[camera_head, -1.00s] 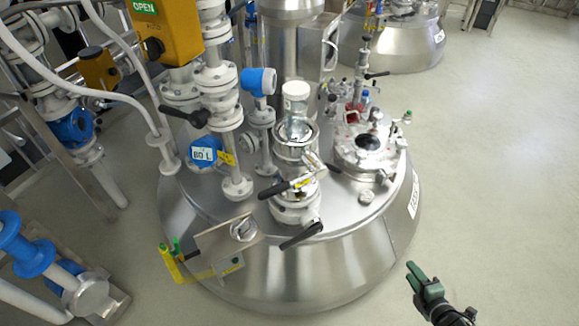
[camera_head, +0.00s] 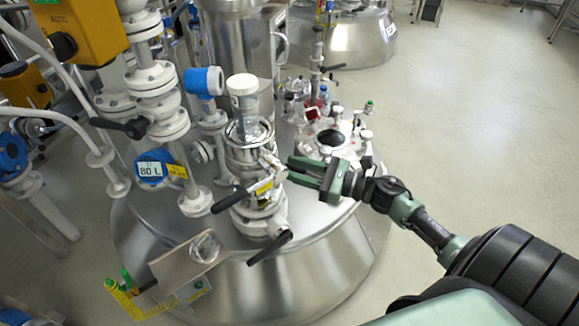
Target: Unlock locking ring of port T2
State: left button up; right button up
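A port assembly (camera_head: 247,150) stands upright on the steel vessel lid, with a clear, white-capped container (camera_head: 243,95) on top. A metal ring or clamp (camera_head: 268,172) sits around its middle, with a small yellow tag (camera_head: 264,188) whose text I cannot read. I cannot confirm that this is port T2. A black-gripped lever (camera_head: 232,201) points left and down from the assembly; a second black lever (camera_head: 268,247) sits lower. My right gripper (camera_head: 289,169) is open and empty, its green fingers pointing left just right of the ring, apparently apart from it. My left gripper is not in view.
A second hatch with fittings (camera_head: 333,140) stands behind my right gripper. White pipes and a blue 80 L gauge (camera_head: 151,170) crowd the left. A steel box (camera_head: 188,258) and yellow-green bracket (camera_head: 135,300) are at front left. The floor at right is clear.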

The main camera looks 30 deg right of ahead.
jog(key=shift+w+a, duration=0.35)
jog(key=shift+w, duration=0.15)
jog(key=shift+c, duration=0.3)
grip_shut()
dwell(0.9)
